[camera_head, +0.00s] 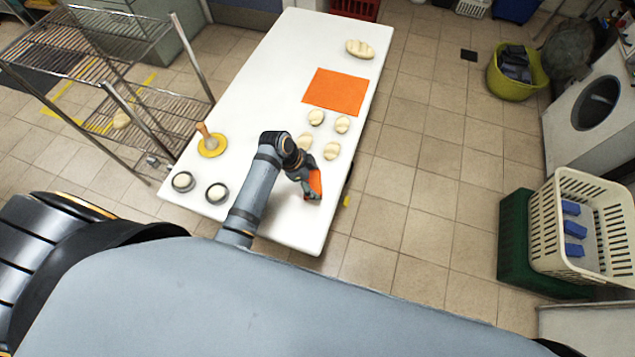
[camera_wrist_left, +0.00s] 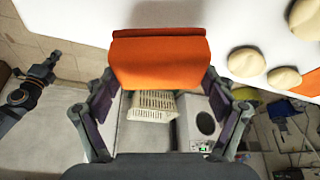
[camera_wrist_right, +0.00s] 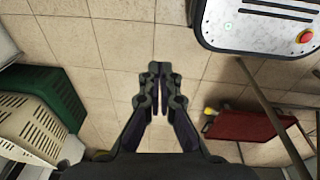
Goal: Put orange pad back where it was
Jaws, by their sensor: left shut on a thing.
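The orange pad (camera_head: 316,184) is in my left gripper (camera_head: 311,187), over the near right part of the white table (camera_head: 262,104). In the left wrist view the pad (camera_wrist_left: 160,62) spans between the two fingers of the left gripper (camera_wrist_left: 160,88), which is shut on it. Whether the pad touches the table is hard to tell. A flat orange mat (camera_head: 335,92) lies farther back on the table, and its corner shows in the left wrist view (camera_wrist_left: 309,84). My right gripper (camera_wrist_right: 160,72) is shut and empty above the tiled floor; the head view does not show it.
Several pale rolls (camera_head: 332,151) lie between the mat and the left gripper. A loaf (camera_head: 360,49) lies at the far end. A yellow dish (camera_head: 212,151) and two dark-rimmed round dishes (camera_head: 217,193) stand at the table's left. A wire rack (camera_head: 90,65) stands left; a cream basket (camera_head: 560,186) stands right.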

